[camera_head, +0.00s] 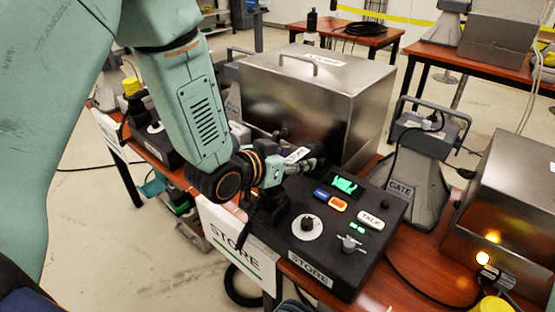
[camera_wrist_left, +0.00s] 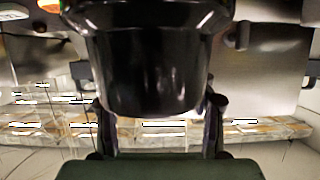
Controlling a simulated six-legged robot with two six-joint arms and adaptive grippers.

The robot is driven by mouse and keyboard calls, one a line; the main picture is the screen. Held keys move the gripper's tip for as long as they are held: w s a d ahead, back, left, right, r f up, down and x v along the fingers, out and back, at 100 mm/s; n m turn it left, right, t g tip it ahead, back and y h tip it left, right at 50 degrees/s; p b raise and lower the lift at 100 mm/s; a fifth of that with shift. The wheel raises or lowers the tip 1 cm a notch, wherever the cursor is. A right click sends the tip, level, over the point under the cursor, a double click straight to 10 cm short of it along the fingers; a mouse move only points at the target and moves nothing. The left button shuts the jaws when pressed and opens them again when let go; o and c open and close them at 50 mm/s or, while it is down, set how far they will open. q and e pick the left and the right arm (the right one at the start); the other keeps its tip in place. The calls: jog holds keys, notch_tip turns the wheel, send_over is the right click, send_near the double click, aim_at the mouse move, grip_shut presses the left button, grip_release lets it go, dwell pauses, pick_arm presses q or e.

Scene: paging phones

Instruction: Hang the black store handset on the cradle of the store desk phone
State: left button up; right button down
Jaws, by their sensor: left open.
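The store desk phone (camera_head: 330,268) is a black sloped box with a STORE label, green display, colored buttons and knobs, at the front of the wooden table. My left gripper (camera_head: 305,163) is over its back left part, with its fingers open. A black rounded piece (camera_wrist_left: 150,70), which looks like an end of the store handset, fills the middle of the left wrist view between the fingers. In the head view dark parts (camera_head: 268,207) stand at the phone's left edge under the wrist; I cannot tell handset from cradle there. My right gripper is not in view.
A large steel box (camera_head: 290,105) stands right behind the phone. A grey horn speaker (camera_head: 408,180) marked GATE and another steel box (camera_head: 505,215) stand to the right. A white STORE sign (camera_head: 232,240) hangs at the table's front edge. Another black phone (camera_head: 155,140) is at the left.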

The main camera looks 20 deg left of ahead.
pick_arm(q)
jog(key=p+v, duration=0.1)
jog(key=v, duration=0.7)
jog(key=shift+s+r+p, duration=0.15)
jog(key=shift+s+p, duration=0.05)
jog(key=shift+p, duration=0.15)
jog(key=shift+p+v, duration=0.6)
jog(key=shift+v, duration=0.8)
jog(key=s+f+g, duration=0.1)
jog(key=f, duration=0.2)
jog(key=s+f+g, duration=0.1)
jog(key=s+f, duration=0.1)
jog(key=f, duration=0.1)
jog(key=s+f+n+g+y, duration=0.1)
jog(key=f, duration=0.2)
jog(key=shift+s+a+f, duration=0.2)
jog(key=shift+s+f, duration=0.05)
jog(key=shift+s, duration=0.15)
jog(key=s+a+f+n+g+y, duration=0.1)
jog(key=s+f+g, duration=0.3)
jog(key=s+f, duration=0.5)
jog(key=s+a+f+n+g+y, duration=0.1)
jog(key=s+f+g, duration=0.4)
jog(key=s, duration=0.9)
notch_tip(320, 180, down, 4)
jog(key=shift+r+n+g+y, duration=0.1)
jog(key=shift+n+g+y, duration=0.2)
jog(key=shift+n+y, duration=0.45)
jog(key=shift+a, duration=0.15)
